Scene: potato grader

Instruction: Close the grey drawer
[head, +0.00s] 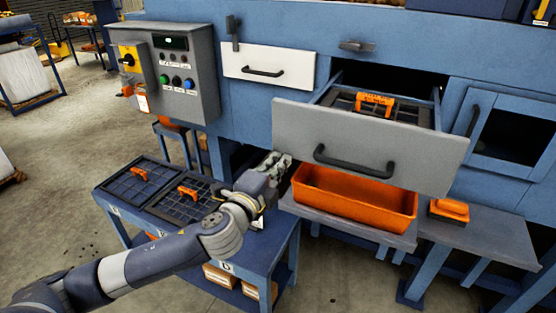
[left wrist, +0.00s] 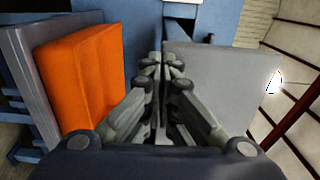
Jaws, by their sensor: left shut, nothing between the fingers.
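The grey drawer (head: 365,145) is pulled out from the blue machine, with a black bar handle (head: 352,164) on its front. A dark grid screen with an orange handle (head: 375,104) lies inside it. My left gripper (head: 284,160) is shut and empty, just left of the drawer front's lower left part; I cannot tell whether it touches. In the left wrist view the shut fingers (left wrist: 160,65) point forward, with the grey drawer front (left wrist: 220,85) to their right. My right gripper is in neither view.
An orange bin (head: 352,199) stands on a shelf below the drawer. A shut white drawer (head: 267,64) and a control box (head: 178,75) are to the left. A blue table (head: 272,255) with grid screens stands under my left arm. An orange block (head: 449,209) sits at right.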

